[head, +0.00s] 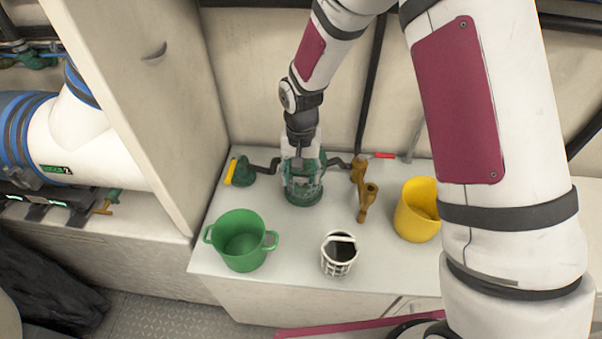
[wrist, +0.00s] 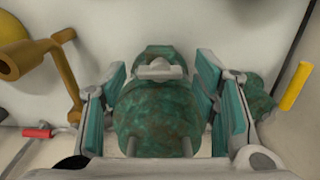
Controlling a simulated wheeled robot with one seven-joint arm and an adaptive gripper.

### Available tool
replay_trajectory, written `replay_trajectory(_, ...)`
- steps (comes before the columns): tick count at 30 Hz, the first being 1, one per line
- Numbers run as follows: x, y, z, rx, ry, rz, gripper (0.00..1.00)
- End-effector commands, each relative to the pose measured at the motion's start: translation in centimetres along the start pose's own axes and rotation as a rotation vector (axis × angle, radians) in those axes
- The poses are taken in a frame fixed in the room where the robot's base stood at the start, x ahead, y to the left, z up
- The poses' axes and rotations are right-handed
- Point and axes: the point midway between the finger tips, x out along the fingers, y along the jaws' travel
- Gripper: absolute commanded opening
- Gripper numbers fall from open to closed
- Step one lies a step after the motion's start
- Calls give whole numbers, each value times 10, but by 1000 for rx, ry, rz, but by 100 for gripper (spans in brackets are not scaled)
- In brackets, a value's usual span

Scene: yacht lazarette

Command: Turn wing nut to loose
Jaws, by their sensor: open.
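The wing nut (wrist: 160,69) is a pale grey bar with a raised middle, in the upper middle of the wrist view. It sits on a mottled green strainer body (wrist: 158,112). In the head view the strainer (head: 304,193) stands upright at the back of the white counter, and the wing nut is hidden by my gripper (head: 303,165). In the wrist view my gripper (wrist: 160,80) is open, with one teal-padded finger on each side of the wing nut. Gaps show between the fingers and the nut. I cannot tell their height relative to it.
On the counter (head: 300,250) stand a green two-handled pot (head: 241,242), a white basket (head: 339,254) and a yellow bucket (head: 417,210). A bronze fitting (head: 367,200) is right of the strainer; a yellow-handled valve (head: 240,172) is left. A red-handled lever (head: 382,155) lies behind.

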Motion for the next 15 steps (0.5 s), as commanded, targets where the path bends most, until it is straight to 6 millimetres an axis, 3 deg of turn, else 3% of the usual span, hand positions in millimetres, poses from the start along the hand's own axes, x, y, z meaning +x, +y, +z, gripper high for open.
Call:
replay_trajectory(8, 1, 0, 0, 0, 1, 0, 55)
replay_trajectory(15, 1, 0, 0, 0, 1, -1, 1)
